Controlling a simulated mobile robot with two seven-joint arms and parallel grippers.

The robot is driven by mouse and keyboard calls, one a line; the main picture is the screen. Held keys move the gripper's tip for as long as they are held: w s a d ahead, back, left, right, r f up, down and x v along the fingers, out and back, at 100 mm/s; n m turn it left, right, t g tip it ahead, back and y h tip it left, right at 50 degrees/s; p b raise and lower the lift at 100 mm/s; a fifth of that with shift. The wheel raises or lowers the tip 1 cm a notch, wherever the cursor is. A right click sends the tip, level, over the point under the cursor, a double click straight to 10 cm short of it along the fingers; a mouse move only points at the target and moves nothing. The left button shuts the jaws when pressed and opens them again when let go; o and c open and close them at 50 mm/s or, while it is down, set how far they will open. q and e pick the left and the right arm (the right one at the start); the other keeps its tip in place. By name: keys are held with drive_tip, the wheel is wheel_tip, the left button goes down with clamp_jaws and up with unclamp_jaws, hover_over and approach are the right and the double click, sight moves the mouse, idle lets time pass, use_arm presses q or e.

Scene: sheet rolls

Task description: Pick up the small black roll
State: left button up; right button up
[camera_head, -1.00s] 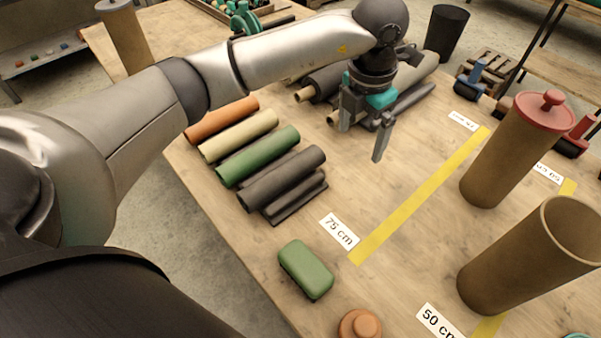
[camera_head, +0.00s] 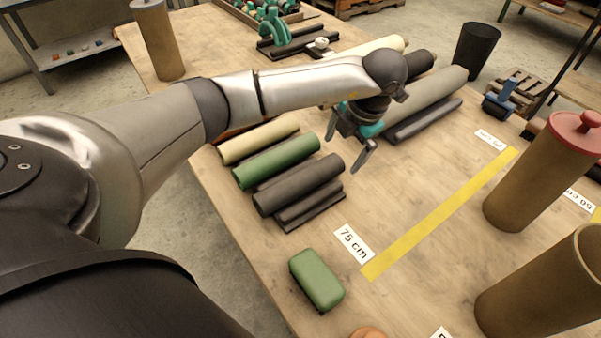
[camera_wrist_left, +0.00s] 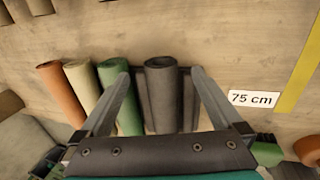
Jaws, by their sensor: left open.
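The small black roll (camera_head: 298,184) lies at the near end of a row of short rolls, beside a green roll (camera_head: 277,160). In the left wrist view the black roll (camera_wrist_left: 163,95) shows between the two fingers. My left gripper (camera_head: 347,154) is open and empty, above the table and just past the far end of the black roll in the head view. In the left wrist view the fingertips (camera_wrist_left: 161,72) stand to either side of the roll's upper part; I cannot tell the height gap. My right gripper is in neither view.
A cream roll (camera_head: 258,141) lies beyond the green one. Longer rolls, including a grey one (camera_head: 425,100), lie behind my gripper. A green block (camera_head: 317,280), a "75 cm" label (camera_head: 354,244) and yellow tape (camera_head: 440,215) are to the front right. Tall brown tubes stand at right.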

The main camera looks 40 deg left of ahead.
sight(339, 158)
use_arm(q)
drive_tip(key=b+x, duration=0.1)
drive_tip(key=x, duration=0.3)
drive_tip(key=shift+s+f, duration=0.15)
drive_tip(key=shift+f, duration=0.35)
drive_tip(key=c, duration=0.9)
clamp_jaws()
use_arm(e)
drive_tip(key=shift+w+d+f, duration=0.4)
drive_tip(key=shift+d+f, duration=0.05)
